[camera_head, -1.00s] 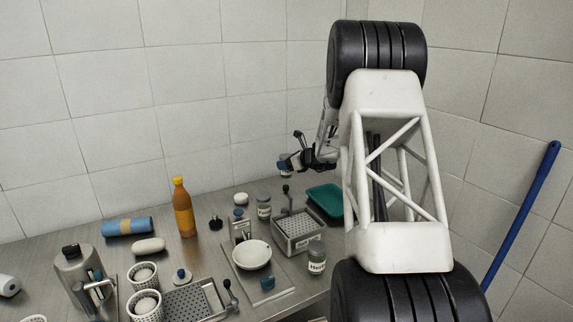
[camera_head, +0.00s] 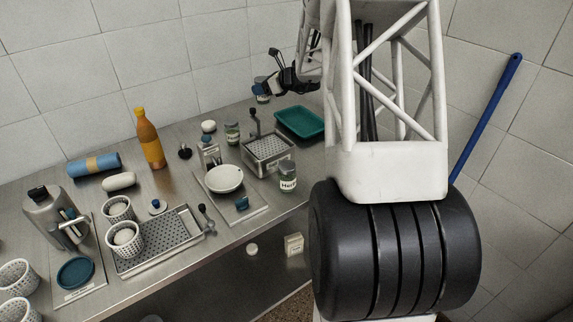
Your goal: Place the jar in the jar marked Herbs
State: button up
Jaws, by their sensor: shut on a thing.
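My gripper (camera_head: 270,85) is in the air behind the teal tray, near the back wall. It is shut on a small, pale jar (camera_head: 263,97), which is mostly covered by the fingers. The held jar is well behind the Herbs jar and apart from it. A second jar with green contents (camera_head: 232,133) stands farther back on the table; its label is too small to read.
A teal tray (camera_head: 300,122) and a perforated metal basket (camera_head: 268,155) lie between my gripper and the Herbs jar. A white bowl (camera_head: 226,178) is left of that jar. An orange bottle (camera_head: 150,140) stands at the back left. My arm covers the right side.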

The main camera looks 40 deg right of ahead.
jog(key=s+a+r, duration=0.2)
jog(key=s, duration=0.6)
jog(key=s+a+r, duration=0.2)
jog(key=s, duration=0.6)
send_over(288, 165)
jog(key=shift+s+a+r+n+y, duration=0.1)
jog(key=shift+a+n+y, duration=0.05)
jog(key=shift+n+y, duration=0.25)
jog(key=shift+f, duration=2)
jog(key=shift+f, duration=2)
jog(key=shift+f, duration=0.15)
jog(key=o, duration=1)
